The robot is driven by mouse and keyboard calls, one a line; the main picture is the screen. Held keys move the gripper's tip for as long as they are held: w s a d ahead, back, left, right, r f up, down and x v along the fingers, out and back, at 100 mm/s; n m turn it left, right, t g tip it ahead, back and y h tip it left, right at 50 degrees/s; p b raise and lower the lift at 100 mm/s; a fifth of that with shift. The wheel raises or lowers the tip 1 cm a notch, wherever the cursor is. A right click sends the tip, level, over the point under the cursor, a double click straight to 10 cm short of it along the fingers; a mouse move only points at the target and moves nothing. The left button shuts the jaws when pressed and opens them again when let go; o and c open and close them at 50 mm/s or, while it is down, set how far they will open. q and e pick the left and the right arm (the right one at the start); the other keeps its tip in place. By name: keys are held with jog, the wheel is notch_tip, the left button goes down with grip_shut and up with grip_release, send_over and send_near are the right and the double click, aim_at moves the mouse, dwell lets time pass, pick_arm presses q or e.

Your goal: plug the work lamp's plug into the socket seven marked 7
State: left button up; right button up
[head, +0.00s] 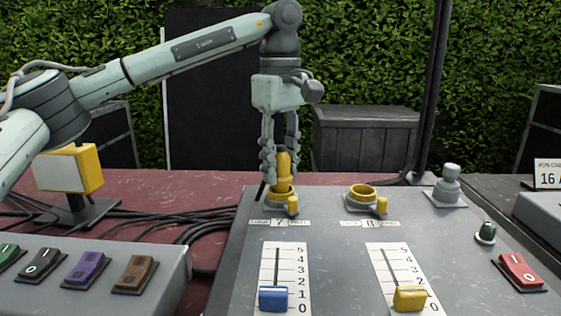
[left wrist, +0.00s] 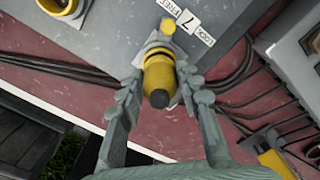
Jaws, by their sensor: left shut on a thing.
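The yellow plug (head: 284,163) stands upright with its lower end at the yellow ring of socket seven (head: 281,196), whose label (head: 279,223) reads 7. The left wrist view shows the plug (left wrist: 158,76) lined up with that socket beside the 7 label (left wrist: 188,25). How deep it sits is hidden by the ring and fingers. My left gripper (head: 280,165) points down from above, its fingers shut around the plug. The yellow work lamp (head: 88,166) with a pale panel stands at the left. My right gripper is in neither view.
An empty yellow-ringed socket (head: 362,190) marked 8 is to the right. Blue (head: 273,298) and yellow (head: 409,299) sliders sit in front. A grey knob (head: 450,184) and red switch (head: 520,272) are at the right. Black cables (head: 180,222) lie on the red surface left of the panel.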

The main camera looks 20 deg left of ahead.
aim_at(280, 145)
pick_arm(q)
jog(key=shift+f+b, duration=0.3)
jog(key=shift+f, duration=0.4)
jog(key=o, duration=1.6)
jog(key=shift+o, duration=0.2)
jog(key=shift+r+p, duration=0.8)
jog(key=shift+r, duration=1.7)
